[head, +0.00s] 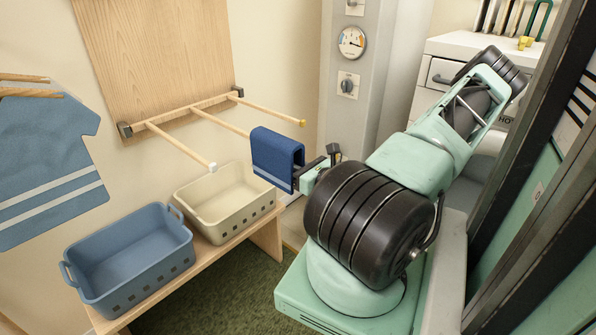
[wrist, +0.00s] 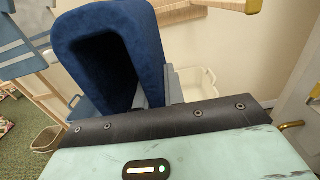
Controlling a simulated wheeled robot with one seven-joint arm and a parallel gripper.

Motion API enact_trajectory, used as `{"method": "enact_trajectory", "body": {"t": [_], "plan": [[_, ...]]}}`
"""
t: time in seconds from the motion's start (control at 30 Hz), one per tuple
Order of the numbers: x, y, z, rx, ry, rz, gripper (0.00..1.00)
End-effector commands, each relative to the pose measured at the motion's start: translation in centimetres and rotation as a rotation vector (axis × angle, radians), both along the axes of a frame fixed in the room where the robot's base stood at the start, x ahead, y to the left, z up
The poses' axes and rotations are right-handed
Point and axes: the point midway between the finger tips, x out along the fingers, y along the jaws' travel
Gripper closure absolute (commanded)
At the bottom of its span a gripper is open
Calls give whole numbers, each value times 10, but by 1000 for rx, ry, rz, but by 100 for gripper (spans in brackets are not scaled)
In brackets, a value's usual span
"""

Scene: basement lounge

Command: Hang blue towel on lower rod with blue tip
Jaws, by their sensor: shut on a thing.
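The blue towel (head: 278,158) is folded over into a hollow loop, with its lower edges hanging. My gripper (head: 300,178) is shut on its right side and holds it in front of the wall rack. In the wrist view the towel (wrist: 148,45) shows a dark open hollow, with the grey fingers (wrist: 172,85) at its lower edge. The middle rod (head: 218,122) runs toward the towel and its end is hidden behind it. I cannot tell whether it enters the loop. No blue tip shows. The left rod (head: 178,144) has a white tip; the right rod (head: 270,108) has a yellow tip.
A cream basket (head: 225,205) and a blue basket (head: 130,260) stand on a wooden bench (head: 268,238) below the rack. A light blue striped garment (head: 45,160) hangs at left. A grey column with gauges (head: 365,80) stands right of the rack.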

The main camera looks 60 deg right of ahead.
Motion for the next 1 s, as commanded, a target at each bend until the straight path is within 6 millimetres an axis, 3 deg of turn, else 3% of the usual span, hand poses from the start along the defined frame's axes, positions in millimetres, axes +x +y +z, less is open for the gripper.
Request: {"method": "enact_trajectory", "body": {"t": [1.0], "plan": [[76,-18,-1,-1,-1,2,100]]}}
